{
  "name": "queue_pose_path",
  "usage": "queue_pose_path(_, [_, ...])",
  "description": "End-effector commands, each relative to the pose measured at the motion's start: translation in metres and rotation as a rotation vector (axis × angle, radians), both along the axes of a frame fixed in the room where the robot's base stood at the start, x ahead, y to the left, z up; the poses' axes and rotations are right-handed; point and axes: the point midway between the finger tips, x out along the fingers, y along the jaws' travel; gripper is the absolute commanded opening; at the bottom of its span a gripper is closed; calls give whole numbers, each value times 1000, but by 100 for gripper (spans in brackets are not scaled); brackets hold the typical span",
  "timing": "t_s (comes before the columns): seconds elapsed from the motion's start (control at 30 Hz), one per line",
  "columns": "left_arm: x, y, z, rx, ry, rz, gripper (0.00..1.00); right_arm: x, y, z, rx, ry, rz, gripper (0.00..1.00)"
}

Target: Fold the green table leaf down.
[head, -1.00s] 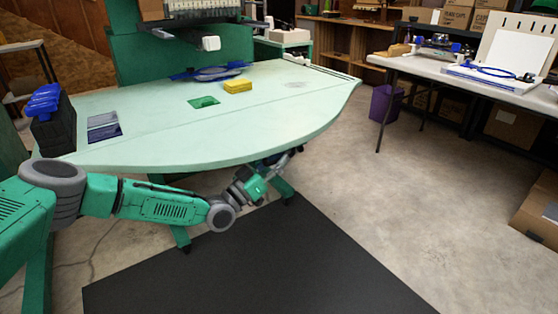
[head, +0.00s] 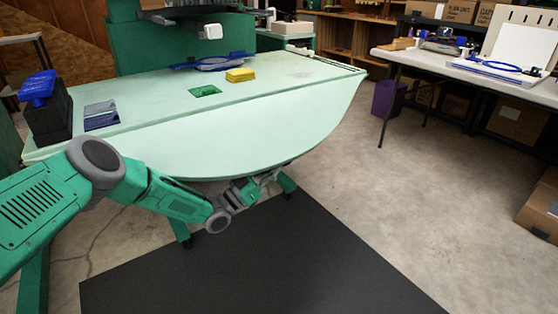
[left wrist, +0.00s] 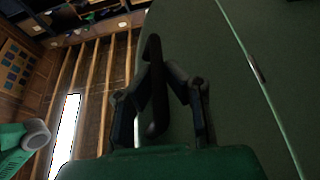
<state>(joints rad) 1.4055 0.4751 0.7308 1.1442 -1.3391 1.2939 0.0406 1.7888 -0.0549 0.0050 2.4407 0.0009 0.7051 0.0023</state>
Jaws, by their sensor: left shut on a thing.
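The pale green table leaf (head: 240,135) is the curved front part of the table and slopes down from the hinge line toward me. The flat table top (head: 150,100) lies behind it. My left gripper (head: 262,180) is under the leaf's curved front edge, partly hidden by it. In the left wrist view the leaf's dark green underside (left wrist: 215,60) fills the right side. A black handle (left wrist: 154,60) stands on it, and my left gripper (left wrist: 160,98) is shut on this handle, one finger on each side. My right gripper is not in view.
On the flat top are a yellow block (head: 240,75), a green patch (head: 205,91), a blue tray (head: 213,62) and a black holder with blue parts (head: 46,110). A black mat (head: 260,260) covers the floor in front. A white table (head: 470,70) stands at right.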

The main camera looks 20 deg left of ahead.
Motion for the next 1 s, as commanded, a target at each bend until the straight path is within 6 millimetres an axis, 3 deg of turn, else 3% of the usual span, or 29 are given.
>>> queue_pose_path(0.03, [-2, 6, -19, 14, 15, -7, 0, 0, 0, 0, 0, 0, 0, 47])
queue_pose_path(0.07, [-1, 11, -23, 15, 15, -8, 0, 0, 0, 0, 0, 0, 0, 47])
queue_pose_path(0.13, [-1, 8, -20, 9, 17, -9, 24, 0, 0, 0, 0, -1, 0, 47])
queue_pose_path(0.17, [-2, 7, -20, 9, 18, -10, 31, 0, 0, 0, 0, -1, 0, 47])
queue_pose_path(0.7, [2, 11, -13, 3, 8, -2, 31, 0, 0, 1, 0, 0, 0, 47])
queue_pose_path(1.0, [-10, 20, -17, 5, 9, -5, 31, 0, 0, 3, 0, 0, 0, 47])
